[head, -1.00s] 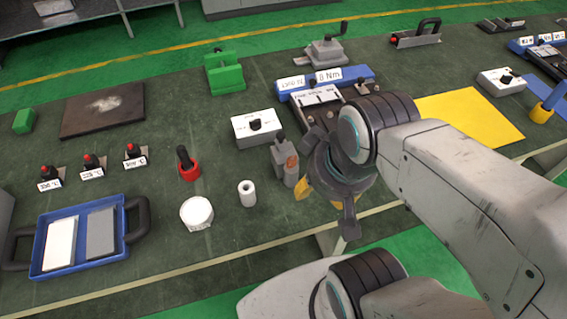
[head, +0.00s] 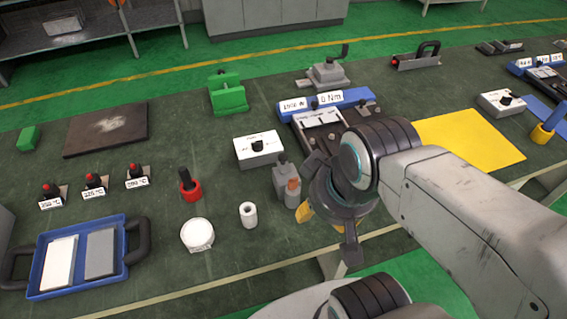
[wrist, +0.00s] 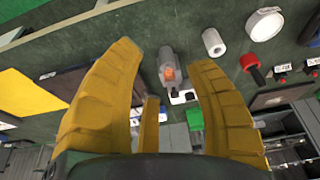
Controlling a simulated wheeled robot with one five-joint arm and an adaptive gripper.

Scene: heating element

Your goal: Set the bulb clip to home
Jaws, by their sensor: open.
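A small upright grey device with an orange part (head: 286,184) stands on the green bench, just left of my gripper in the head view. It may be the bulb clip, but I cannot tell for certain. In the wrist view the grey device (wrist: 168,66) shows between the two yellow fingertips and beyond them. My gripper (wrist: 167,57) is open, with nothing between its fingers. In the head view my gripper (head: 306,212) is mostly hidden by my wrist, with only a bit of yellow finger showing. I cannot tell the distance between fingers and device.
A white cylinder (head: 248,214), a round white roll (head: 197,235) and a red-based black handle (head: 189,186) stand to the left. A white switch box (head: 258,150) and a blue-backed torque unit (head: 327,103) stand behind. A yellow sheet (head: 467,139) lies at right.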

